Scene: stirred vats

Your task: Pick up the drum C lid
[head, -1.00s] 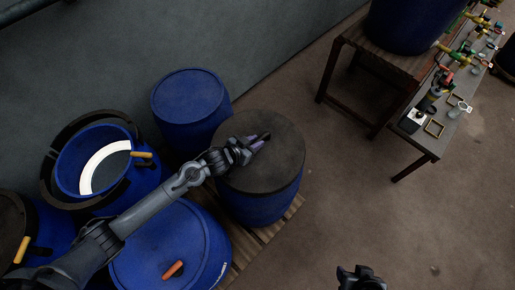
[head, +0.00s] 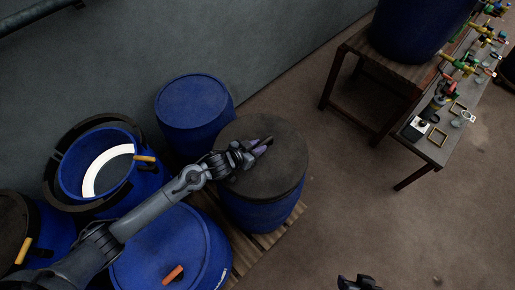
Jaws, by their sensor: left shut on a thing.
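A dark round lid (head: 275,181) covers the top of a blue drum (head: 262,215) right of centre in the head view; I take it for the drum C lid, though no letter is readable. My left gripper (head: 263,147) reaches in over the lid from the left. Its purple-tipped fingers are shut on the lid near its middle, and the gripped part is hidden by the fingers. The lid looks level and seated on the drum. My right gripper (head: 358,283) is partly cut off at the bottom edge, well away from the lid.
A blue drum (head: 195,102) stands behind left. A blue drum with an orange handle (head: 173,274) is in front left. An open vat (head: 72,168) with a bright ring stands at left. A wooden pallet (head: 252,248) lies underneath. A bench (head: 418,162) with tools stands right; floor between is clear.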

